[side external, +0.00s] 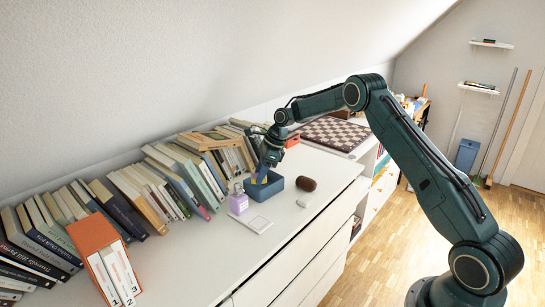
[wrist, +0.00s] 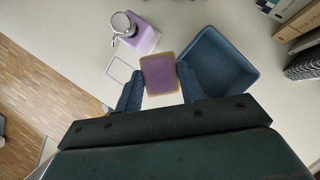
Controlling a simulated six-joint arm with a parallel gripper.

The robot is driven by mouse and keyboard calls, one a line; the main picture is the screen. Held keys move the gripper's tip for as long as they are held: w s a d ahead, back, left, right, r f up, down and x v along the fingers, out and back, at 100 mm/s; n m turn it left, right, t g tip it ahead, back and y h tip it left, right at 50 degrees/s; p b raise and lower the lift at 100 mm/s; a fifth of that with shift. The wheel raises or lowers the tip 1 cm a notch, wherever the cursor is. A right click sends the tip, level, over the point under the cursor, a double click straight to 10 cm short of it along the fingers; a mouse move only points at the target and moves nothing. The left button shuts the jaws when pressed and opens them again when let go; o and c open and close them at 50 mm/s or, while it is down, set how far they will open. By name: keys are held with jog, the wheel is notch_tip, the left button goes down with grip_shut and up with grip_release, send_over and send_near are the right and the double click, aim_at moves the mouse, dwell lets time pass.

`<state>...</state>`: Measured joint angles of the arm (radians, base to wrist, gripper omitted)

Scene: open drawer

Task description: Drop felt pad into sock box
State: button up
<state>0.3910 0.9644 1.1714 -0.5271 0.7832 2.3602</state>
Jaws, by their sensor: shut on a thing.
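The felt pad (wrist: 160,74) is a flat purple piece with a tan edge. My gripper (wrist: 159,92) is shut on it, with one dark blue finger on each side. The sock box is an open blue box (wrist: 222,66) to the right of the pad in the wrist view, and its inside looks empty there. In the side view my gripper (side external: 266,165) points down at the box (side external: 268,190), close to its left part. The pad shows only as a small yellowish patch there, and I cannot tell its exact height over the box rim.
Books (side external: 170,178) line the wall behind. The dresser's front right is clear.

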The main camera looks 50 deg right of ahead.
jog(key=w+d+m+t+h, duration=0.1)
jog(key=w+d+m+h, duration=0.2)
jog(key=d+m, duration=0.6)
jog(key=shift+w+r, duration=0.45)
jog(key=shift+w, duration=0.4)
jog(key=shift+d+f, duration=0.1)
jog(key=shift+f, duration=2.9)
jog(key=o, duration=1.1)
jog(key=shift+r, duration=0.15)
